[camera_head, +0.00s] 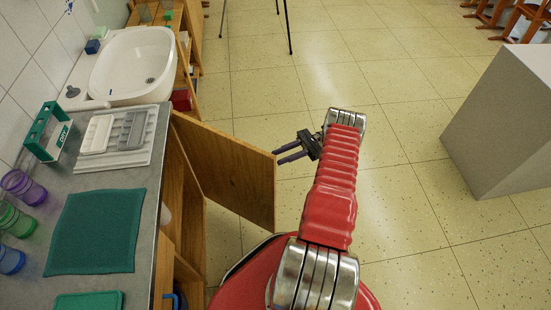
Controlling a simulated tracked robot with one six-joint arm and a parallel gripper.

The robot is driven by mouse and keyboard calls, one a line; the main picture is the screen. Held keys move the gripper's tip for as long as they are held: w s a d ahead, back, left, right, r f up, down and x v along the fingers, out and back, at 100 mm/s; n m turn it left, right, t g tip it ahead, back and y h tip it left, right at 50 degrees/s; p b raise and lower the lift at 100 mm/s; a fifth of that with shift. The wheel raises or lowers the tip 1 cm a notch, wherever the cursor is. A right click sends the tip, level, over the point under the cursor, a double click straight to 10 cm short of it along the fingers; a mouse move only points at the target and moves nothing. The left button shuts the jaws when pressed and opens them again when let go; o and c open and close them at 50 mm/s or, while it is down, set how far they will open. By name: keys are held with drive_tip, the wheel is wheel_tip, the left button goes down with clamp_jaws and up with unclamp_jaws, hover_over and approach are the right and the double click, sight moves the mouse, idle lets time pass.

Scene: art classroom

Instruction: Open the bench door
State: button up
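The bench door (228,173) is a plain wooden panel below the grey bench top. It is swung out from the bench front and stands open, with part of the cupboard inside showing behind it. My gripper (281,156) is beside the free edge of the door, to its right, at the end of my red arm. Its two dark purple fingers point left toward the door edge, with a gap between them and nothing visible between them. Whether a finger touches the door edge cannot be told from this view.
The bench top (172,135) carries a green mat (97,231), a drying rack (116,137), a green holder (47,131) and several coloured cups. A white sink (131,65) is at the far end. A grey block (502,122) stands at right. The tiled floor between is clear.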

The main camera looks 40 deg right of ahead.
drive_tip(key=shift+v, duration=1)
